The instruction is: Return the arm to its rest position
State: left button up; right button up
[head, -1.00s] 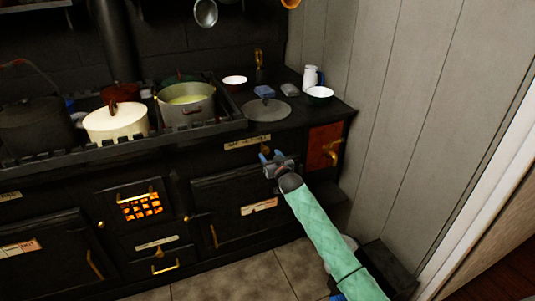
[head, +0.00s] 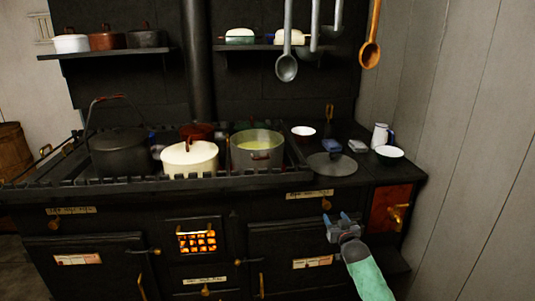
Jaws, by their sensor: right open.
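My right gripper (head: 338,222) is at the end of my green-sleeved right arm, in front of the black stove's (head: 170,214) right part. Its two blue-tipped fingers point up and away from me. They are open, with nothing seen held between them. A small brown knob shows just by the fingers, and I cannot tell whether they touch it. My left gripper is not in view.
A white pot (head: 190,160), a steel pot (head: 257,151) and a dark pot (head: 120,152) stand on the railed stovetop. A round lid (head: 332,165), bowls and a jug (head: 381,135) stand at right. Ladles (head: 287,67) hang above. The grey wall (head: 455,130) bounds the right.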

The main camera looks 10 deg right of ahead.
jog(key=s+a+f+n+g+p, duration=0.15)
jog(key=s+a+g, duration=0.35)
jog(key=s, duration=1)
jog(key=s+a+f+g+y+p, duration=0.1)
jog(key=s+a+g+p, duration=0.15)
jog(key=s+a, duration=0.9)
jog(key=s+a+f+n+g+p, duration=0.15)
jog(key=s+g, duration=0.35)
jog(key=s, duration=1.3)
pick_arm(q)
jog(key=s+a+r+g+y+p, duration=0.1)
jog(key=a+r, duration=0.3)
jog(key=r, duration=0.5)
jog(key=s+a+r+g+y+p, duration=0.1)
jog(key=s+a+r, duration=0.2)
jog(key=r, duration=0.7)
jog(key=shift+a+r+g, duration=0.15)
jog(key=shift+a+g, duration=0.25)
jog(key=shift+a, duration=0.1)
pick_arm(e)
jog(key=s+a+f+g, duration=0.1)
jog(key=s+f, duration=0.1)
jog(key=s, duration=0.5)
jog(key=s+a+f+m+g, duration=0.1)
jog(key=s+a+f+g, duration=0.1)
jog(key=s, duration=0.5)
pick_arm(q)
jog(key=shift+p, duration=0.3)
pick_arm(e)
jog(key=shift+s, duration=0.1)
